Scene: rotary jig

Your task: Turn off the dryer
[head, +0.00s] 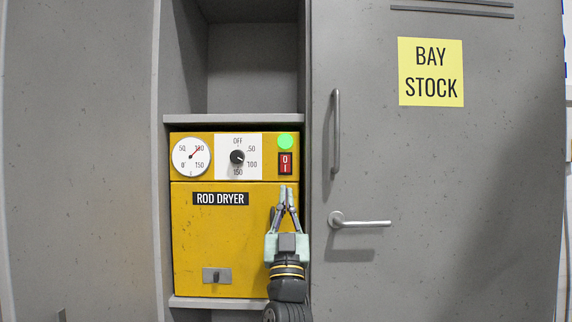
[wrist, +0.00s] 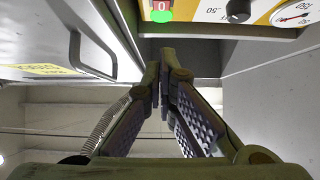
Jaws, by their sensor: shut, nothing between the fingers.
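The yellow rod dryer (head: 235,245) sits in a grey cabinet recess in the head view. Its panel has a red rocker switch (head: 285,163) marked O and I, a green round spot (head: 285,140) above it, a black dial knob (head: 237,157) marked OFF to 150, and a round gauge (head: 191,156) with a red needle. The knob's exact setting is too small to tell. My gripper (head: 288,190) is shut and empty, with its tips just below the switch in the head view. The wrist view shows my fingers (wrist: 160,75), part of the switch (wrist: 161,5) and the knob (wrist: 238,11).
A grey door (head: 440,180) marked BAY STOCK stands right of the dryer. Its long vertical handle (head: 336,130) and lever handle (head: 360,222) stick out near my gripper. A shelf (head: 235,119) lies above the dryer. A latch (head: 217,275) is low on the dryer's front.

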